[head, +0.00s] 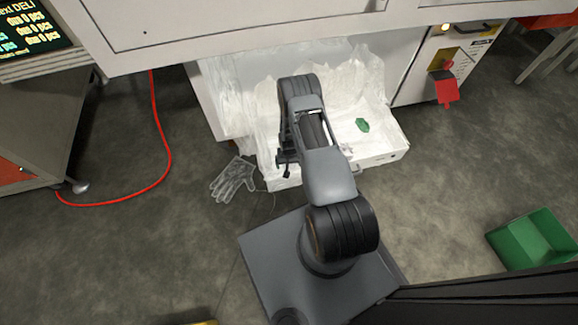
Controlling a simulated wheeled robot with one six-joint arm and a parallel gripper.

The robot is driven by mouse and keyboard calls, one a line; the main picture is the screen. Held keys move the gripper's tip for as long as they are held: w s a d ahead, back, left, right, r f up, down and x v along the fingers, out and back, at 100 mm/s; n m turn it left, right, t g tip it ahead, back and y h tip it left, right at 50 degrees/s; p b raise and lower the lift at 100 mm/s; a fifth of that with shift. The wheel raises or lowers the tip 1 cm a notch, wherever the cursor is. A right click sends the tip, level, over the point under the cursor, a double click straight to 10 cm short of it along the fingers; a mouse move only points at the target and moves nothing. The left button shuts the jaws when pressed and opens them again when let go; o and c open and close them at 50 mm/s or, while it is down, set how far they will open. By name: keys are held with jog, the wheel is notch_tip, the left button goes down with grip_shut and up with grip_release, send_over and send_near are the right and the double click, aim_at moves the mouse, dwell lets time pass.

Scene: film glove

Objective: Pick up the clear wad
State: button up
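A clear, see-through glove-shaped piece of film (234,180) lies spread on the grey floor, left of my arm and just outside the front left corner of the white drawer. It is the clear item that stands out most; I cannot tell if it is the wad. More crumpled clear film (232,100) lines the drawer's left side. My gripper (287,162) is mostly hidden by my own arm over the drawer. Only small dark parts show beside the arm, so its fingers and any grip are unclear. The glove-shaped film is apart from these parts.
The white drawer (385,155) is pulled out below a white machine and holds pale film and a green piece (362,125). A red cable (168,150) lies on the floor at left. A green bin (532,240) stands at right. Floor between is clear.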

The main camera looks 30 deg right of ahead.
jog(key=c, duration=1)
jog(key=shift+r, duration=0.15)
